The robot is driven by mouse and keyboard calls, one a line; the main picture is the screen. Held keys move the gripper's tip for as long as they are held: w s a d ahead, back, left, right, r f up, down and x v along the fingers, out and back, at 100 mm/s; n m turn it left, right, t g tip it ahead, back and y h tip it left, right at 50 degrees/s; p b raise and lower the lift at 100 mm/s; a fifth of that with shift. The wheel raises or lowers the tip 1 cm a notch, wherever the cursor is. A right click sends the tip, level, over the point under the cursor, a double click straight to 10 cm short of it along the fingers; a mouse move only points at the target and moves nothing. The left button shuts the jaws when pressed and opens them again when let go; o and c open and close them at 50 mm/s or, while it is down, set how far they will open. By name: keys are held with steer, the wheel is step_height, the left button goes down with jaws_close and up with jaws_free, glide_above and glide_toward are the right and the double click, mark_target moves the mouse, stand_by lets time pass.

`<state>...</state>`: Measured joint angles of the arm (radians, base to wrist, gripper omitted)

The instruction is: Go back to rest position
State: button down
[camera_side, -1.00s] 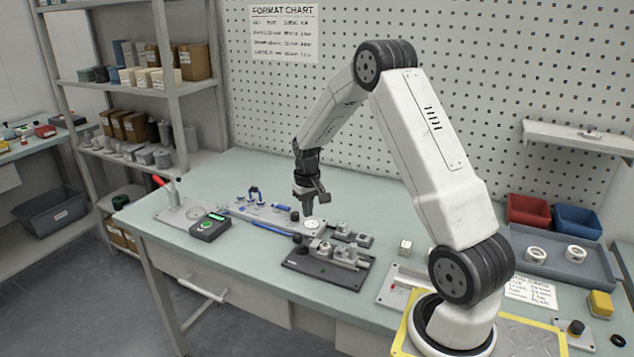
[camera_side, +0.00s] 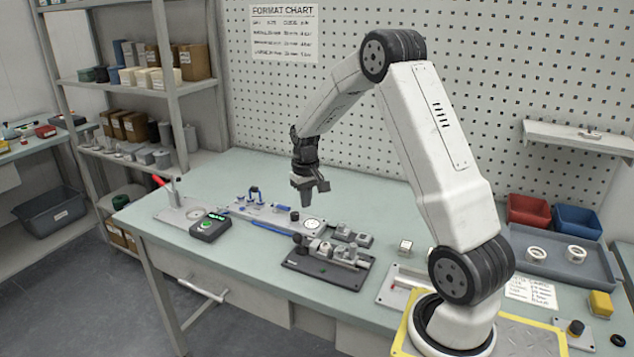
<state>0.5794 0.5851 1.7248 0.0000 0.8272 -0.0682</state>
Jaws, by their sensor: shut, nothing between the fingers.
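My gripper (camera_side: 304,201) is shut with nothing held. It points down and hangs in the air above the work table, over the area of the fixtures. Below it to the right is a dark base plate with metal clamp blocks (camera_side: 327,262). A long metal fixture with blue parts (camera_side: 265,212) lies to its left, with a round white disc (camera_side: 313,224) at its right end. The gripper appears apart from all of them.
A black device with a green-lit display (camera_side: 210,227) and a red-handled lever press (camera_side: 172,190) stand at the left. A grey tray (camera_side: 560,258) with two white rings and red (camera_side: 528,209) and blue bins (camera_side: 577,220) are at the right.

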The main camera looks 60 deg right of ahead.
steer(key=s+a+n+t, duration=0.1)
steer(key=s+a+n, duration=0.1)
steer(key=a, duration=0.6)
steer(key=s+a+n, duration=0.2)
steer(key=s+a, duration=0.3)
steer(key=a, duration=0.4)
steer(key=s+a+r+n+t, duration=0.1)
steer(key=s+a, duration=0.3)
steer(key=a, duration=0.5)
steer(key=shift+s+n+t, duration=0.25)
steer(key=shift+n+t, duration=0.05)
steer(key=shift+n, duration=0.1)
steer(key=shift+w+d+r, duration=0.1)
steer(key=shift+r, duration=0.05)
